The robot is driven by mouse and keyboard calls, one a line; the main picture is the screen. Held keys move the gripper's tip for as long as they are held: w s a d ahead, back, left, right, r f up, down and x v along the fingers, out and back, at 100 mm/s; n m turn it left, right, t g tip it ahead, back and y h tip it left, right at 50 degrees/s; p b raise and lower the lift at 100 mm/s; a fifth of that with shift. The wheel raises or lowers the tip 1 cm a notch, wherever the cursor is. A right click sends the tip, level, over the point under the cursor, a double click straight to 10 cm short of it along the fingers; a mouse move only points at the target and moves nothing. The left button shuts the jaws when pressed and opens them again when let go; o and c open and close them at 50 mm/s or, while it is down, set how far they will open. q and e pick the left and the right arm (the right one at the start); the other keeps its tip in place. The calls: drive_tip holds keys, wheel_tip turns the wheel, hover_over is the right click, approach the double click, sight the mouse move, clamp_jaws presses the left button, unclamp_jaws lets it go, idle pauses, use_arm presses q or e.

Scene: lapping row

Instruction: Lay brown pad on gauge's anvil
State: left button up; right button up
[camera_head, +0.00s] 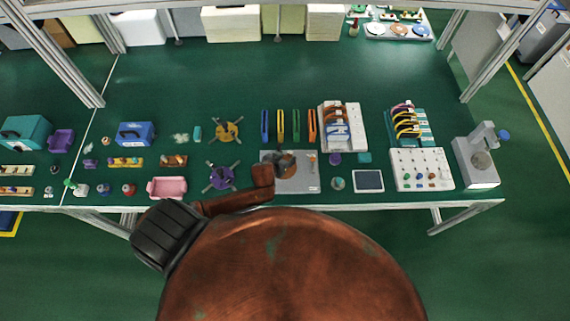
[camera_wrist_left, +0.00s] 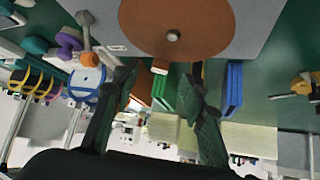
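A brown round disc with a small central knob (camera_wrist_left: 175,30) lies on a grey plate (camera_wrist_left: 262,18); I cannot tell whether it is the task's pad. In the head view the grey plate (camera_head: 300,184) is at the table's front middle, with the disc partly hidden by my left gripper (camera_head: 284,158). In the left wrist view the left gripper's (camera_wrist_left: 160,90) dark fingers are spread apart. A small white-and-brown piece (camera_wrist_left: 160,68) shows between them; I see no finger touching it. The gauge (camera_head: 480,176) stands at the table's right end, its round anvil (camera_head: 481,160) visible and bare. My right gripper is not visible.
A white rack (camera_head: 352,142) with brown and blue pieces and a teal rack (camera_head: 405,141) stand behind. A white peg board (camera_head: 410,183) and dark-screened tablet (camera_head: 369,180) lie between plate and gauge. Coloured bars (camera_head: 281,126) stand behind the plate.

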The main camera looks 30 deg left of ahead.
sight(290, 154)
use_arm(q)
drive_tip(key=shift+w+a+f, duration=0.15)
drive_tip(key=shift+w+f, duration=0.2)
drive_tip(key=shift+w, duration=0.2)
drive_tip(key=shift+w+a+f, duration=0.1)
drive_tip(key=shift+w+f, duration=0.25)
drive_tip(key=shift+w, duration=0.2)
drive_tip(key=shift+x, duration=1)
drive_tip(key=shift+d+f, duration=0.1)
drive_tip(key=c, duration=0.5)
drive_tip(key=shift+s, duration=0.1)
drive_tip(key=c, duration=0.5)
drive_tip(key=shift+f, duration=0.1)
clamp_jaws()
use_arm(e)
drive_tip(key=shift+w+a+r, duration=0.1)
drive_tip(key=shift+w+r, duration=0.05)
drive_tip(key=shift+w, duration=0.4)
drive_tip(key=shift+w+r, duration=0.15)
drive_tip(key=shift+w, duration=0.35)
